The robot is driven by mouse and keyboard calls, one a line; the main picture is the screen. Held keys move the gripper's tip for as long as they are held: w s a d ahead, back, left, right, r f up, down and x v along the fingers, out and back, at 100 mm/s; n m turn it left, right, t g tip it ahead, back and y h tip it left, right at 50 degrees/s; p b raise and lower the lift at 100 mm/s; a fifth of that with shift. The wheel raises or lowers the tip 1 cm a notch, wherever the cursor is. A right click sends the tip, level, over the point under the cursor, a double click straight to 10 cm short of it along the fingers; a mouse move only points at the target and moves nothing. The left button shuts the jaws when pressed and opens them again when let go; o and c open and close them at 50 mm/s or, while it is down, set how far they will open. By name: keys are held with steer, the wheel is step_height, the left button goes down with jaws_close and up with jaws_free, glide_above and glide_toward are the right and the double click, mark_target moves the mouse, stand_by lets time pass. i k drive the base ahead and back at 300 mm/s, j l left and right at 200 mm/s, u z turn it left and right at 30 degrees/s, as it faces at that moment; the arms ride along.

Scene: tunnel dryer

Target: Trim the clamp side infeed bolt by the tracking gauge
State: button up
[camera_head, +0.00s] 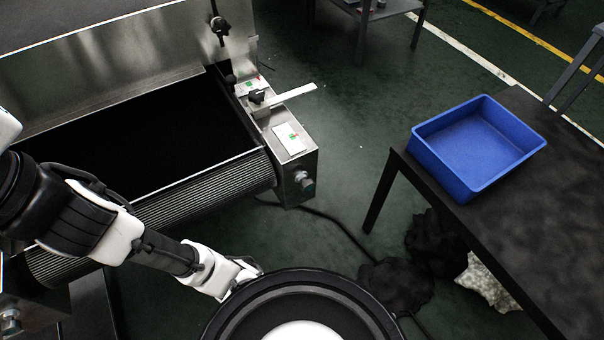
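The dryer's infeed has a dark belt (140,135) running over a ribbed roller (215,185). On the roller's right end, a metal housing (298,163) carries a bolt with a round head (305,183) on its front face. A white gauge card (288,138) with green and red marks lies on the housing's top, and a similar card (251,87) lies farther back. A black clamp knob (257,97) with a pale flat bar (293,94) sits between them. My gripper (246,268) is low, in front of the roller, apart from the bolt. Its fingers are partly hidden.
Another bolt fitting (10,320) shows at the lower left. A blue bin (478,145) stands on a dark table (540,215) at the right. Dark cloth heaps (396,284) and a cable (335,222) lie on the floor. Green floor between dryer and table is mostly clear.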

mark_target(307, 185)
steer(key=k+l+u, duration=0.65)
steer(key=k+u, duration=0.3)
steer(key=i, duration=0.1)
